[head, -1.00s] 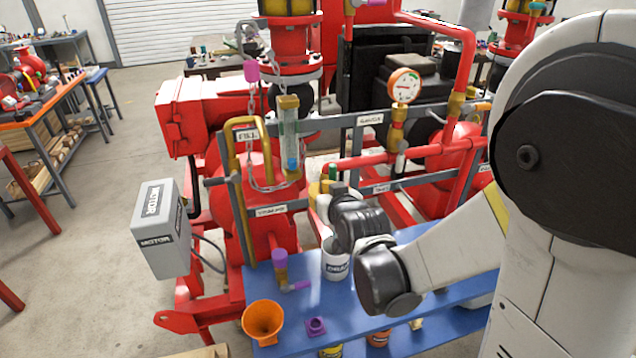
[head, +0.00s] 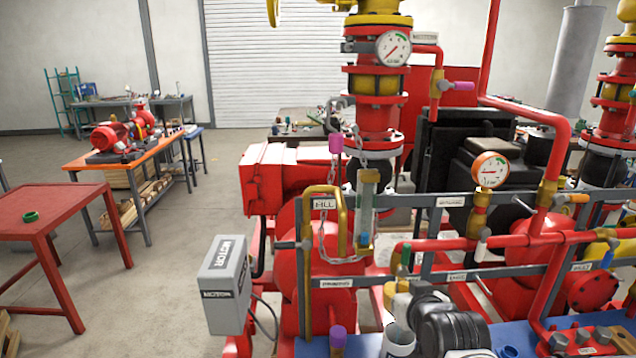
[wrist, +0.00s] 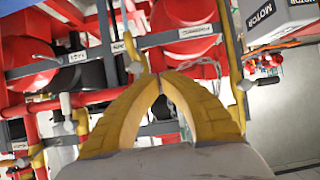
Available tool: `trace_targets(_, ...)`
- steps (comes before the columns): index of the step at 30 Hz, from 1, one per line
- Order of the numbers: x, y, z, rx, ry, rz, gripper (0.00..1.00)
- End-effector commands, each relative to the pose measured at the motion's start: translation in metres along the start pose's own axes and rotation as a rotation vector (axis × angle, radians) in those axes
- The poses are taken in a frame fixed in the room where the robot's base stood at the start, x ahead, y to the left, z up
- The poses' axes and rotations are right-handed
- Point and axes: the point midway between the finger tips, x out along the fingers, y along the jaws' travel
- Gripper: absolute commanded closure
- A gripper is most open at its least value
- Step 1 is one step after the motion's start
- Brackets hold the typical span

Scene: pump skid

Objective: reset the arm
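My gripper shows in the wrist view (wrist: 161,76) as two yellow fingers whose tips meet. It is shut, with nothing seen between the fingers. In the head view my dark wrist joints are low, right of centre, in front of the pump skid's lower rail. The gripper's fingers cannot be made out clearly there. The red pump skid (head: 301,240), with grey labelled rails and pipes, stands just beyond my arm. In the wrist view the rails (wrist: 60,62) lie behind the fingers; I cannot tell how far apart they are.
A grey MOTOR box (head: 226,285) stands left of the skid. A red table (head: 60,215) is at left. Open floor lies between.

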Motion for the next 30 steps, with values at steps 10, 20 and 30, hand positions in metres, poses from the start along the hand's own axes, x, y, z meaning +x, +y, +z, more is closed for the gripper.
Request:
trace_targets(10,-0.079,-0.006,0.134,0.002,-0.332,-0.001,1.0)
trace_targets(20,-0.122,-0.005,0.187,0.003,-0.468,0.008,1.0)
trace_targets(30,-0.123,-0.006,0.186,0.003,-0.468,0.008,1.0)
